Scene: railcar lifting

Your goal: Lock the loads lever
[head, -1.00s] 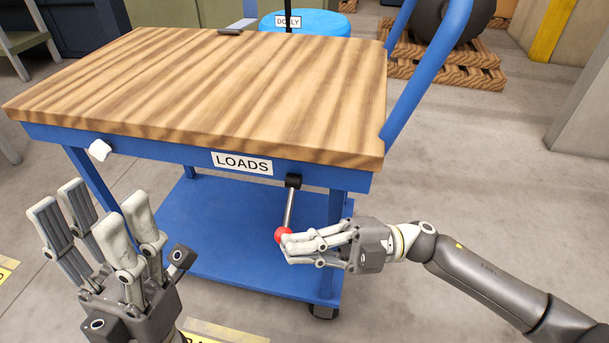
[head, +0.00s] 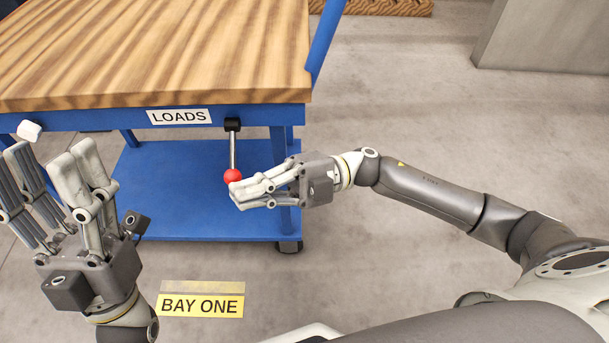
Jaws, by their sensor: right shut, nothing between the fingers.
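The loads lever (head: 233,152) is a thin metal rod with a red ball knob (head: 232,176). It hangs almost straight down from a black pivot (head: 232,124) on the cart's blue front edge, right of the white LOADS label (head: 179,117). My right gripper (head: 236,195) is shut and holds nothing. Its fingertips point left, just below the red knob; I cannot tell whether they touch it. My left gripper (head: 50,165) is open and empty, fingers up, in front of the cart's left part.
The cart has a striped wooden top (head: 150,50) and a blue lower shelf (head: 190,220). A white knob (head: 29,130) sits on its front edge at the left. A yellow BAY ONE floor sign (head: 200,305) lies in front.

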